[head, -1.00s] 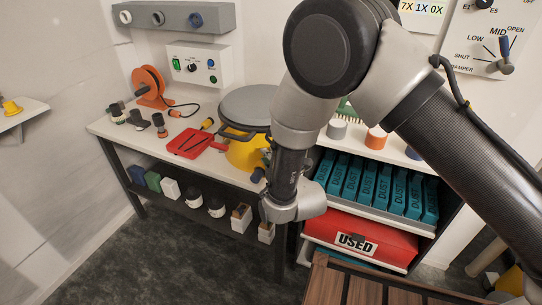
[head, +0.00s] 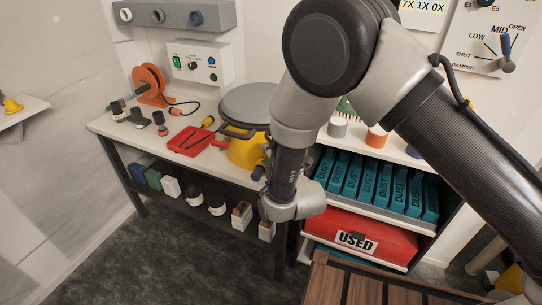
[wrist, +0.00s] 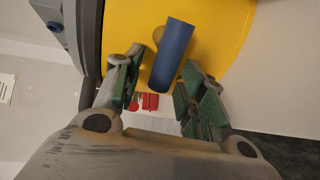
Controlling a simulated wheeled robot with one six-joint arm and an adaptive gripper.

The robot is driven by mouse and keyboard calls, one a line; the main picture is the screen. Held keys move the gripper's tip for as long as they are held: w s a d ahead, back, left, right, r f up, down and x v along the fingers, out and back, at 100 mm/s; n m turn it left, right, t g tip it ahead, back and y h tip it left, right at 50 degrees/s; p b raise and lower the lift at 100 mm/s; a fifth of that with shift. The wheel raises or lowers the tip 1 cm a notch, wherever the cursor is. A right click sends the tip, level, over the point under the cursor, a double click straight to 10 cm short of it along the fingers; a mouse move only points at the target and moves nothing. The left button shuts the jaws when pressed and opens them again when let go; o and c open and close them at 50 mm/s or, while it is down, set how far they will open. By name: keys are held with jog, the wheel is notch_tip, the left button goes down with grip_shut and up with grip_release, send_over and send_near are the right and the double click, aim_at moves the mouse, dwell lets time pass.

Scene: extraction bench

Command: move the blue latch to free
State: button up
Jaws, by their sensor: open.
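The blue latch is a blue cylindrical handle (wrist: 172,55) on a rounded mount against the yellow drum (wrist: 222,35) in the wrist view. In the head view the latch (head: 258,172) is a small blue piece low on the right of the yellow drum (head: 245,153), partly covered by my arm. My gripper (wrist: 162,62) is open, with one green-padded finger on each side of the handle in the picture. I cannot tell whether the handle lies fully between the pads or beyond them. My gripper's fingers are hidden in the head view.
The drum has a grey lid (head: 252,103) and stands on the white bench (head: 120,127). A red dustpan (head: 190,141) lies to its left. A shelf with teal dust boxes (head: 383,185) and a red USED bin (head: 385,242) is at right. A wooden slatted surface (head: 335,288) is in front.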

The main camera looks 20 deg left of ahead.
jog(key=v, duration=0.7)
jog(key=shift+s+d, duration=0.15)
jog(key=shift+d, duration=0.05)
jog(key=shift+r, duration=0.1)
jog(key=w+d+r+m+g+h, duration=0.2)
jog(key=w+d+r+m+h, duration=0.1)
jog(key=w+d+r+m, duration=0.65)
jog(key=w+d+r+m+g+h, duration=0.1)
jog(key=d+r+m, duration=0.1)
jog(key=d+r, duration=0.45)
jog(key=w+d+r+m+h, duration=0.15)
jog(key=d+r, duration=0.25)
jog(key=d, duration=0.5)
jog(key=s+d+r+m+g+h, duration=0.1)
jog(key=s+d+r+m, duration=0.25)
jog(key=d, duration=0.45)
jog(key=s+d+r+m+g+h, duration=0.1)
jog(key=s+d+r+m, duration=0.15)
jog(key=s+d, duration=0.4)
jog(key=s+d+r+m+g+h, duration=0.1)
jog(key=s+d+m, duration=0.6)
jog(key=s+d, duration=0.8)
jog(key=shift+s+r+g+h, duration=0.35)
jog(key=shift+s+g+h, duration=0.5)
jog(key=shift+g, duration=0.15)
